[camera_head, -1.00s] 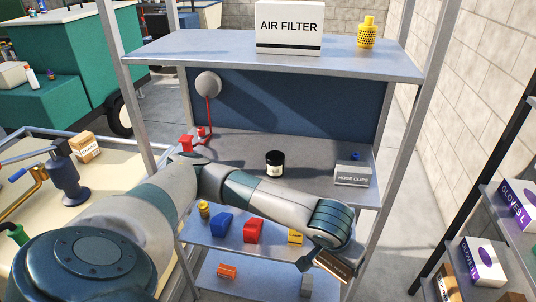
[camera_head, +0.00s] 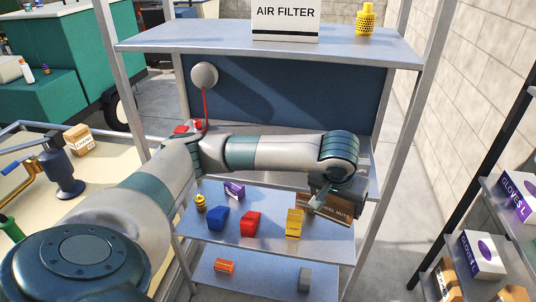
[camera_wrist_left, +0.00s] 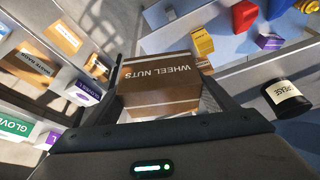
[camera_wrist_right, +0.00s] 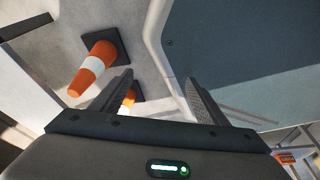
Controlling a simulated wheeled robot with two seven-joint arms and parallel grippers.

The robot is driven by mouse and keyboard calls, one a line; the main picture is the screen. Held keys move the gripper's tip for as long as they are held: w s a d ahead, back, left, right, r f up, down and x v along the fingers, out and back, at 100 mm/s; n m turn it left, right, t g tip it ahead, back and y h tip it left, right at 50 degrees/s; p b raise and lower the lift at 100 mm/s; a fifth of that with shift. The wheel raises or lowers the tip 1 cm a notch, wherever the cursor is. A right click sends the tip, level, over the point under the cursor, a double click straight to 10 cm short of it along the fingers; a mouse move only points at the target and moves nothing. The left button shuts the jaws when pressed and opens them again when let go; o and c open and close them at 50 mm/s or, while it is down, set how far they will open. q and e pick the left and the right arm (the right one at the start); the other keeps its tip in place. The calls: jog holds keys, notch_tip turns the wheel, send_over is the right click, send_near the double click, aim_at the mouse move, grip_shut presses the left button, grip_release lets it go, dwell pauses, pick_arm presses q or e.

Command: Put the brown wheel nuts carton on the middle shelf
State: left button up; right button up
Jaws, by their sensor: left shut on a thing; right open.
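The brown wheel nuts carton (camera_head: 336,216) is held in my left gripper (camera_head: 322,196), at the right front of the shelf unit. In the head view the gripper hides part of the carton. The left wrist view shows the carton (camera_wrist_left: 158,90) between the two fingers, its WHEEL NUTS label upside down. The carton appears in front of the shelf with the coloured boxes (camera_head: 270,245); I cannot tell whether it touches that shelf. My right gripper (camera_wrist_right: 160,90) is open and empty, away from the shelves.
Blue (camera_head: 218,218), red (camera_head: 251,223) and yellow (camera_head: 294,222) boxes stand on the shelf below my forearm. A dark jar (camera_wrist_left: 288,95) shows near the left gripper. A shelf upright (camera_head: 375,220) stands just right of the carton. Traffic cones (camera_wrist_right: 95,68) are near my right gripper.

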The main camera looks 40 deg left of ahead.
pick_arm(q)
jog(key=w+a+r+n+b, duration=0.2)
jog(key=w+a+r, duration=0.2)
jog(key=r, duration=0.6)
jog(key=a, duration=0.2)
jog(key=shift+a+r+n+y+b, duration=0.2)
jog(key=shift+a+n+y+b, duration=0.1)
jog(key=shift+a+y+b, duration=0.1)
pick_arm(e)
jog(key=w+a+r+t+y, duration=0.1)
jog(key=w+a, duration=0.3)
jog(key=w, duration=0.5)
jog(key=shift+w+r+t, duration=0.35)
jog(key=shift+t, duration=0.55)
